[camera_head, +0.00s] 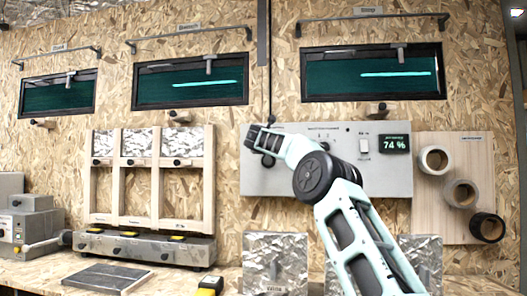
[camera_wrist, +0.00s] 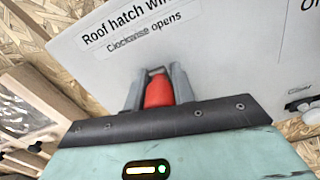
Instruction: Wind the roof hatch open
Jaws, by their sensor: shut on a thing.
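The red winder handle (camera_wrist: 158,92) is between the two grey fingers of my gripper (camera_wrist: 158,88) in the wrist view. My gripper is shut on it. A label reading "Roof hatch win…" and "Clockwise opens" is on the pale panel (camera_wrist: 225,50) just beyond; the rest of its first line is cut off. In the head view, my gripper (camera_head: 259,140) is at the left part of the grey wall panel (camera_head: 300,180), and the handle is hidden behind it. The roof hatch itself cannot be made out.
A display (camera_head: 396,144) on the panel reads 74 %. Tape rolls (camera_head: 460,193) hang on a board at right. A wooden frame (camera_head: 154,190) stands at left. Several dark windows (camera_head: 190,82) line the wall above.

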